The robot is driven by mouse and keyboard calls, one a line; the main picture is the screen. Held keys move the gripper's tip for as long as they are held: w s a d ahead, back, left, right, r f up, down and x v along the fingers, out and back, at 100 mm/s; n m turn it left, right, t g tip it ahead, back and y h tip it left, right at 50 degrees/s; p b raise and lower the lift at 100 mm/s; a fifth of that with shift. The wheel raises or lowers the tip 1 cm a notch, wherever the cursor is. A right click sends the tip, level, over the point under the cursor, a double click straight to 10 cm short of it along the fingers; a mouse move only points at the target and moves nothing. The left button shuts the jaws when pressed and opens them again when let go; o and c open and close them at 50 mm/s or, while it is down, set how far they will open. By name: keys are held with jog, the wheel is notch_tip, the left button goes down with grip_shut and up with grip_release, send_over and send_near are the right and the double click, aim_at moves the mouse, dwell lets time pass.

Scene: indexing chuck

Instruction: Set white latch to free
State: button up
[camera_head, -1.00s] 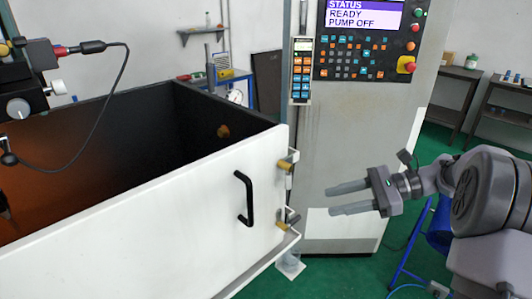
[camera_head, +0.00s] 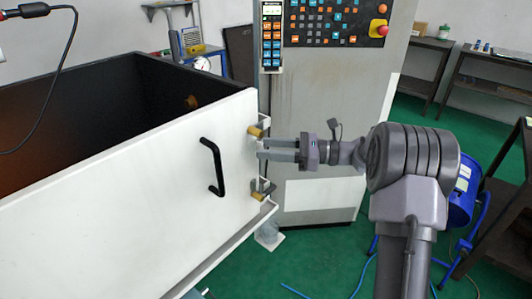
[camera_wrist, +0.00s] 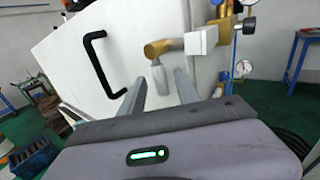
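The white latch shows on the upper right edge of the white door panel, with a brass pivot (camera_head: 257,131). Its pale lever (camera_wrist: 160,77) hangs down from the brass elbow in the wrist view. My gripper (camera_head: 262,149) is at the panel's right edge, just below the brass pivot, fingers pointing left. In the wrist view, my gripper (camera_wrist: 160,80) is open, and the lever shows between the two fingertips. I cannot tell whether either finger touches it. In the head view the fingers partly hide the lever.
A second latch with a brass part (camera_head: 257,196) and a dark lever sits lower on the same edge. A black handle (camera_head: 213,166) stands out left of my gripper. The grey control cabinet (camera_head: 330,100) stands behind. Green floor is open below.

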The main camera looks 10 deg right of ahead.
jog(key=shift+w+a, duration=0.1)
jog(key=shift+a, duration=0.3)
grip_shut()
dwell(1.2)
